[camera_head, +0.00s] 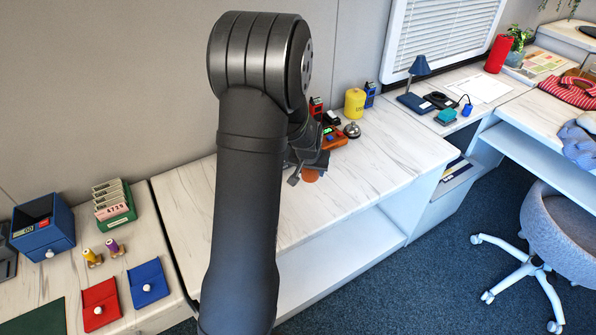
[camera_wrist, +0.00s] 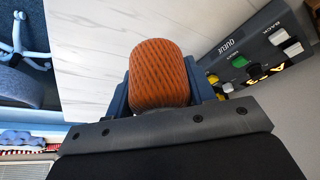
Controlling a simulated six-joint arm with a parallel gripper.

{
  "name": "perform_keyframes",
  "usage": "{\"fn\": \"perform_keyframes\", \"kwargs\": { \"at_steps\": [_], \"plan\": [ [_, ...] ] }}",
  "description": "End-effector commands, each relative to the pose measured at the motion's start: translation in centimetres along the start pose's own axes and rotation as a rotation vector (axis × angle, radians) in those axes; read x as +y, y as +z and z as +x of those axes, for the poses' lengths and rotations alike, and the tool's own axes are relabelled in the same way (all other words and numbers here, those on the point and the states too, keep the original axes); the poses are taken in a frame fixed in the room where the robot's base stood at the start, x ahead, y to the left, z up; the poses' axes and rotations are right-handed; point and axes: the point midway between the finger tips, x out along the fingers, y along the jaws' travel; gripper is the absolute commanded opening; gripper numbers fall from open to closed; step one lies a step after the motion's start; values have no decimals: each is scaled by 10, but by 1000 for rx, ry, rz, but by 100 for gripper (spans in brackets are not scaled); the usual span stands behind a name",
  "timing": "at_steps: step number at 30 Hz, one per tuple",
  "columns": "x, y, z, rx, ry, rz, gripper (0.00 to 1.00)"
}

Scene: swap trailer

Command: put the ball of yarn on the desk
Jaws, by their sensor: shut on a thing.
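The ball of yarn (camera_wrist: 160,72) is orange with dark strands and fills the middle of the wrist view. My gripper (camera_wrist: 158,85) is shut on it, with a blue finger on each side. In the head view the orange yarn (camera_head: 310,175) shows just under my gripper (camera_head: 306,168), above or at the white marbled counter; I cannot tell whether it touches. My arm hides part of that counter. The desk (camera_head: 540,112) seems to be the white surface at the right, beyond the chair.
A red-orange device (camera_head: 334,137), a bell (camera_head: 352,130) and a yellow canister (camera_head: 355,103) stand at the counter's back. A blue lamp (camera_head: 420,68) stands further right. A striped red cloth (camera_head: 568,92) lies on the desk. The counter's front half (camera_head: 385,165) is clear.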

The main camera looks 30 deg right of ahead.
Motion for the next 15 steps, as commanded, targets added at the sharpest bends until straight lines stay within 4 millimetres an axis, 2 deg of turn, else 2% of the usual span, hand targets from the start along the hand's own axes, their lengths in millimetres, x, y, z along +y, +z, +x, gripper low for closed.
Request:
{"fn": "perform_keyframes", "kwargs": {
  "at_steps": [1, 6, 9, 15],
  "plan": [
    [11, 1, -9, 3, 2, 5, 24],
    [36, 5, -28, 2, 1, 3, 24],
    [44, 7, -34, 1, 1, 1, 24],
    [49, 8, -38, 0, -1, -1, 24]
  ]
}}
